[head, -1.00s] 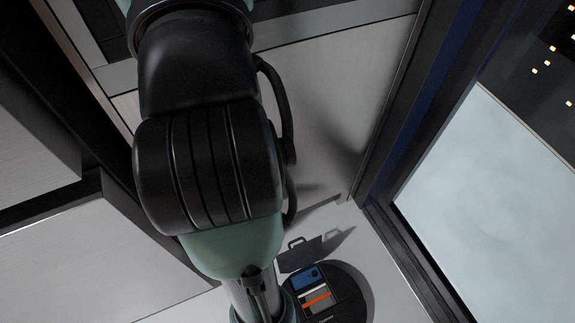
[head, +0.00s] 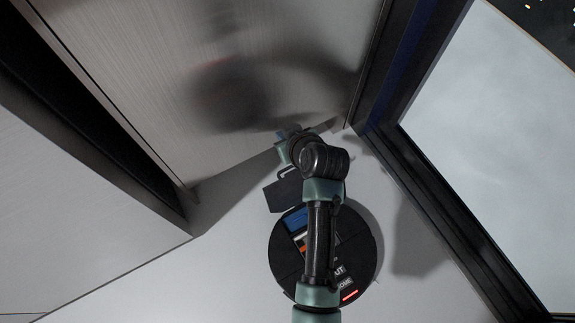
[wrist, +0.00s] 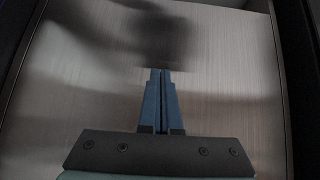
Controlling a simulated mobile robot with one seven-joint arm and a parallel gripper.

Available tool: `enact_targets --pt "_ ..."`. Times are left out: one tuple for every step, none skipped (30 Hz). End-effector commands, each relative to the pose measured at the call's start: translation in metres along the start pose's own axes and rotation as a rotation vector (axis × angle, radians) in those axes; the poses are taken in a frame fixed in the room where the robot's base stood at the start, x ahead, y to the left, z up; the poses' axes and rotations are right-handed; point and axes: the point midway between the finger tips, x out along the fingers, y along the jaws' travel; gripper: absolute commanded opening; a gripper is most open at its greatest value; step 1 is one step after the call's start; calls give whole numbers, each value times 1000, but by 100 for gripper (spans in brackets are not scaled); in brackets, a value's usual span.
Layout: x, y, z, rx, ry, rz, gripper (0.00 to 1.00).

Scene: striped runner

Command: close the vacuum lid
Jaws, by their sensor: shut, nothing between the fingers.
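The vacuum (head: 358,251) is a round, dark robot cleaner on the pale floor in the head view, partly covered by my arm. Its dark lid (head: 284,193) stands open at the vacuum's upper-left edge, and a blue part and an orange strip show in the uncovered bay. My arm reaches across the vacuum, with its wrist end beyond the lid, by the metal panel. In the wrist view my gripper (wrist: 160,72) has its blue fingers together and empty, facing the brushed metal panel. The vacuum and lid are not in the wrist view. Whether the gripper touches anything is unclear.
The brushed metal panel (head: 200,80) rises just behind the lid. A dark-framed window (head: 500,140) stands on the right, and a metal cabinet (head: 80,200) on the left. Pale floor (head: 200,275) is clear at the lower left of the vacuum.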

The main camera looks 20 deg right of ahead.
Motion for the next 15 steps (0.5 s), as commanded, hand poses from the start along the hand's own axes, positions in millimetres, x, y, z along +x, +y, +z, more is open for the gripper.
enact_targets --pt "7 2 26 11 -36 -17 0" --pt "10 2 37 12 -49 -26 0" --pt "12 2 48 14 -63 -34 0" --pt "14 2 55 16 -71 -39 0" --pt "15 2 59 17 -76 -43 0" --pt "17 2 63 17 -80 -46 0" --pt "18 2 65 17 -82 -47 0" --pt "20 2 66 17 -82 -48 0" --pt "22 2 67 16 -83 -48 0" --pt "25 2 67 16 -82 -48 0" --pt "27 2 67 16 -81 -48 0" --pt "32 2 68 16 -80 -48 0" --pt "35 2 68 16 -80 -48 0" --pt "39 1 69 16 -80 -48 0" --pt "45 1 69 16 -81 -48 0"
